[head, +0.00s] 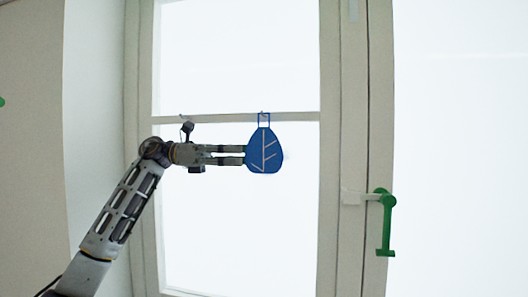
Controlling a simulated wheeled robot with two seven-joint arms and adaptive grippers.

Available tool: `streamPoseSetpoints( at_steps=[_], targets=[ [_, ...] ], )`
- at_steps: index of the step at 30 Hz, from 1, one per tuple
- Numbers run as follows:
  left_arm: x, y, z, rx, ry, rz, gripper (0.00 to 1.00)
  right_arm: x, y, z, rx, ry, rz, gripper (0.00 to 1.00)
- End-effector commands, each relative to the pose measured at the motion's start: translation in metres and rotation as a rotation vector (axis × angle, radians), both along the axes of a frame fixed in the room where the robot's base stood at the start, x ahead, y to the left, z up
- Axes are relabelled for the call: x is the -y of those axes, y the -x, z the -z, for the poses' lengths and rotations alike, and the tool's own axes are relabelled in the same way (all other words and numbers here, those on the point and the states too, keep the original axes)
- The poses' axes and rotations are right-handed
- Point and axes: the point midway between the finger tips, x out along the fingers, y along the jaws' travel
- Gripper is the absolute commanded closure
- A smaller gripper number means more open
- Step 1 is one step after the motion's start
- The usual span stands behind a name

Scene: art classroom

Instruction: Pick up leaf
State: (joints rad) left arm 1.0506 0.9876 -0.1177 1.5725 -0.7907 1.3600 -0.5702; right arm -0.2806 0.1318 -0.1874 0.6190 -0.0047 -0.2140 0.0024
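The leaf (265,153) is a flat blue shape with pale vein lines. It hangs upright by a square blue loop from a small hook on the window's horizontal bar. My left gripper (244,155) comes in from the left and points right, level with the leaf's middle. Its two fingers lie one above the other with a gap between them. The tips reach the leaf's left edge; I cannot tell whether they touch it or lie behind it. My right gripper is out of view.
The window's horizontal bar (220,118) runs just above my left gripper, with another small hook (184,118) at its left. A green window handle (385,225) sticks out on the frame at right. The bright pane below the leaf is clear.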

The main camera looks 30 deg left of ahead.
Motion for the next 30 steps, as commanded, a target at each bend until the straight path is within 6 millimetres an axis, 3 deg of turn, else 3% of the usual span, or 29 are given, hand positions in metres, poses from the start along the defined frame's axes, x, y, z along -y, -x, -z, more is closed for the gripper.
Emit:
streamPoseSetpoints(
  at_steps=[12, 25, 30],
  targets=[
    [0.022, -0.006, -0.001, -0.001, 0.0, 0.0, 0.71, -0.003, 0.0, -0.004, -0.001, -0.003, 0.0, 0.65],
    [0.026, -0.007, -0.002, -0.001, 0.0, 0.001, 0.71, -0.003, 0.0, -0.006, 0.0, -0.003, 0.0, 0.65],
    [0.04, -0.01, -0.007, 0.0, -0.001, 0.002, 0.71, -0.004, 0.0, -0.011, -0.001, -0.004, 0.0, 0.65]
  ],
)
